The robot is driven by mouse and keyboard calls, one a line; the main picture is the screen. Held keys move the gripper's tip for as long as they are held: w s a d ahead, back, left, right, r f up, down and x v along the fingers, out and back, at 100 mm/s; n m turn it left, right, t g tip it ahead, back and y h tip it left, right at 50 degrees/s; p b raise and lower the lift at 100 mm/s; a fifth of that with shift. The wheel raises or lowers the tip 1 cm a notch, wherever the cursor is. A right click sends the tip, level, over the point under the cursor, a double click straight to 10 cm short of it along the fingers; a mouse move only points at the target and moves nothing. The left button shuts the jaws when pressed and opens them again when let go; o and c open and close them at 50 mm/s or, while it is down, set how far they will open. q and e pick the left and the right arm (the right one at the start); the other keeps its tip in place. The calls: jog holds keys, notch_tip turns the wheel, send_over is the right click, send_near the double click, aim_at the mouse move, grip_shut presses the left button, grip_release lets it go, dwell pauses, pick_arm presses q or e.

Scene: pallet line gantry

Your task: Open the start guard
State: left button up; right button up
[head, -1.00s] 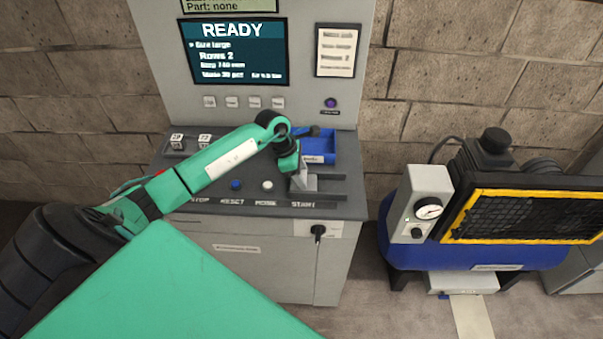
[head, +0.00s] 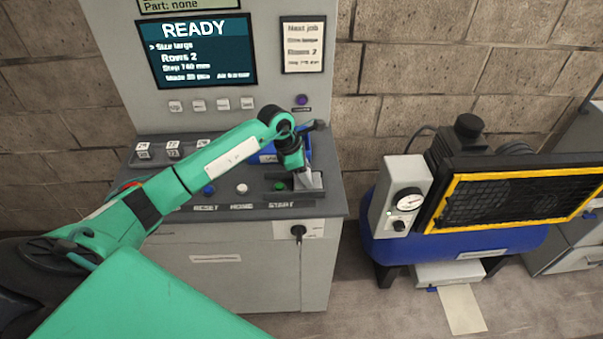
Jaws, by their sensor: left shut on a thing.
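The start guard (head: 311,183) is a small grey piece on the console, above and right of the START label. It stands to the right of the green start button (head: 280,186), which shows uncovered. My left gripper (head: 298,170) reaches down from above and is shut on the guard. The fingers hide part of the guard's top. My right gripper is not in view.
A blue tray (head: 268,158) lies behind my left gripper on the console. A white button (head: 242,188) and a blue button (head: 208,190) sit to the left. The screen (head: 203,52) reads READY. A blue compressor (head: 465,245) stands at the right.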

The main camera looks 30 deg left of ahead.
pick_arm(q)
jog(key=o, duration=1.4)
jog(key=b+v, duration=0.4)
jog(key=v, duration=1)
jog(key=shift+s+f+b, duration=0.1)
jog(key=shift+b, duration=0.2)
